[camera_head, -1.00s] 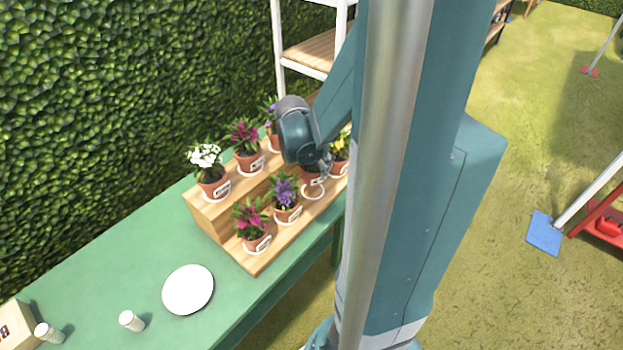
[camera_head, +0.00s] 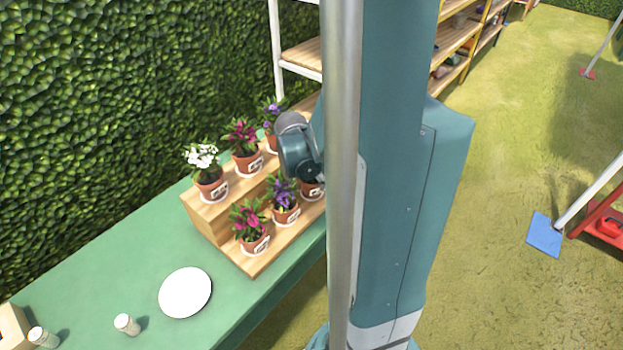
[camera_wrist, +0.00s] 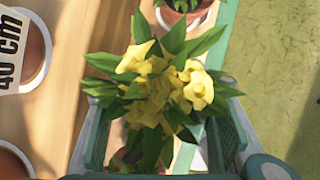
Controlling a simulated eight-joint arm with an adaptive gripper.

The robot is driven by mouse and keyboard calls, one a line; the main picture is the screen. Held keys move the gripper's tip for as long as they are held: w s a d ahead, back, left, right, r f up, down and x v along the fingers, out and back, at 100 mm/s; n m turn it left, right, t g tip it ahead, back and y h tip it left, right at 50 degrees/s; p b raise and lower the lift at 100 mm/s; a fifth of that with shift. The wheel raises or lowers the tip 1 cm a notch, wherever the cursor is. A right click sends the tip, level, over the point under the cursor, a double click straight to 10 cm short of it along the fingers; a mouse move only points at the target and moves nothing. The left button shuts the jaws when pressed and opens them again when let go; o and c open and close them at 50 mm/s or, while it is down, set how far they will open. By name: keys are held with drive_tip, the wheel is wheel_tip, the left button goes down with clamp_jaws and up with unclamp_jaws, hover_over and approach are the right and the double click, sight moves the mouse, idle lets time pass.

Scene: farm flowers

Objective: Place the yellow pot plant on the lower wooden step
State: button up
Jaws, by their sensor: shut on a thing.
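The yellow pot plant (camera_wrist: 165,85) fills the middle of the wrist view, with yellow blooms and green leaves. My gripper (camera_wrist: 160,135) has one finger on each side of it and is shut on it; the leaves hide the grip. In the head view my gripper (camera_head: 314,180) is over the right part of the lower wooden step (camera_head: 262,255). A terracotta pot (camera_head: 311,190) shows just under it, its blooms hidden by my wrist. I cannot tell whether this pot touches the step.
A purple plant (camera_head: 285,203) and a magenta plant (camera_head: 252,228) stand on the lower step, left of my gripper. White (camera_head: 207,172), magenta (camera_head: 244,145) and purple plants stand on the upper step. A white plate (camera_head: 185,292) lies on the green table (camera_head: 110,265). Another plant (camera_wrist: 187,8) is just ahead in the wrist view.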

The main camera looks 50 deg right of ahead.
drive_tip(key=shift+f, duration=0.25)
drive_tip(key=shift+f, duration=0.15)
drive_tip(key=o, duration=1.1)
drive_tip(key=shift+p+v, duration=1.65)
drive_tip(key=shift+v, duration=4.5)
drive_tip(key=shift+a, duration=0.1)
